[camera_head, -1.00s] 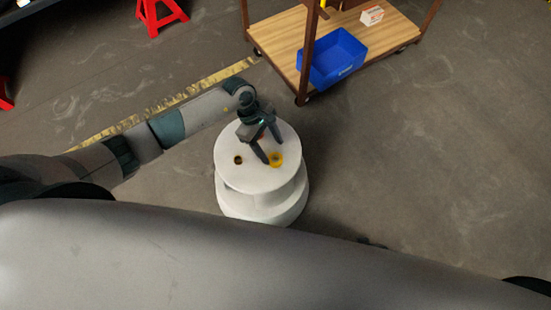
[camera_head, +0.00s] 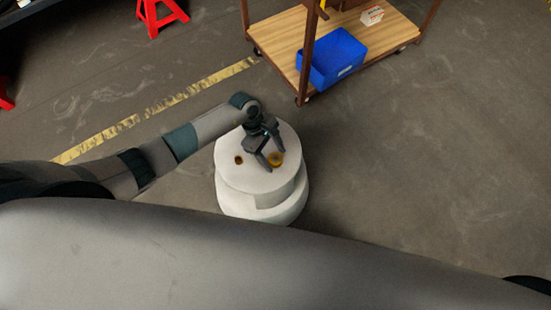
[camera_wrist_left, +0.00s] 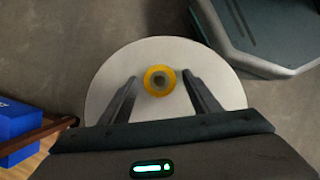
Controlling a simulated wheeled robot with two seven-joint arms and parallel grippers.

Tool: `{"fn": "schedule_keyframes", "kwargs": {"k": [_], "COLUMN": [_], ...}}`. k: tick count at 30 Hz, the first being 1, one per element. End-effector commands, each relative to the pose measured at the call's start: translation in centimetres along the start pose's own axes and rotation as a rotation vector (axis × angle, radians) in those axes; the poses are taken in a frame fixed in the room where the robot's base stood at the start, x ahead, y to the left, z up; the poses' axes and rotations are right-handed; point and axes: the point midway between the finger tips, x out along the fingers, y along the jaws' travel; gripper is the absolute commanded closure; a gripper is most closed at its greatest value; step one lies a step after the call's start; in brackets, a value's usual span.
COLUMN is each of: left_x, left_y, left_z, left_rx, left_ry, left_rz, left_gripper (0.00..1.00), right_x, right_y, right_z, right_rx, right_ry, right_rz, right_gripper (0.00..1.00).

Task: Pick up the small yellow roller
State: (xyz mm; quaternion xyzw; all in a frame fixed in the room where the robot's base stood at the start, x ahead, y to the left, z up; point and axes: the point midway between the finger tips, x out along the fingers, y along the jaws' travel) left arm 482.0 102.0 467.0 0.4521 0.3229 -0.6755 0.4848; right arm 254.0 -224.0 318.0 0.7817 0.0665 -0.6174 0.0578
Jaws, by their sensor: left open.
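The small yellow roller (camera_head: 276,159) sits on top of the round white stand (camera_head: 237,178), right of a dark spot (camera_head: 239,160) on the same top. In the left wrist view the yellow roller (camera_wrist_left: 160,80) shows as a ring with a grey centre. My left gripper (camera_head: 273,160) is open, its fingers pointing down at the roller. In the left wrist view the fingertips (camera_wrist_left: 160,79) stand on either side of the roller, with space between each finger and it. My right gripper is not in view.
A wooden cart (camera_head: 395,38) with a blue bin (camera_head: 335,58) stands behind the white stand. Red stands (camera_head: 160,14) are at the back left. The floor to the right is clear.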

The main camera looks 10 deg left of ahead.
Motion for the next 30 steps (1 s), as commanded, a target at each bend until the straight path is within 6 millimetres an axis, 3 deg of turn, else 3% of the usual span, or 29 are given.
{"fn": "schedule_keyframes", "kwargs": {"k": [2,3,8,9,20,30], "left_x": [0.0,0.0,0.0,0.0,-0.3,-3.6], "left_y": [0.0,0.0,0.0,0.0,0.1,0.1], "left_z": [0.0,0.0,0.0,0.0,0.1,1.4], "left_rx": [0.0,0.0,0.0,0.0,0.001,0.004], "left_ry": [0.0,0.0,0.0,0.0,0.0,0.001], "left_rz": [0.0,0.0,0.0,0.0,0.001,0.004], "left_gripper": [0.43,0.48,0.86,0.88,0.88,0.88], "right_x": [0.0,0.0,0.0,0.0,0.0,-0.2], "right_y": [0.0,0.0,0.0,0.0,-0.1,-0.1], "right_z": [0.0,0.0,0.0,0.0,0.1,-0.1], "right_rx": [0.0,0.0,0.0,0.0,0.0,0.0], "right_ry": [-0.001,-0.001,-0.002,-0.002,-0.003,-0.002], "right_rz": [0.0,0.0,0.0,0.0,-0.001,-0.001], "right_gripper": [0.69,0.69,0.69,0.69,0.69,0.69]}}
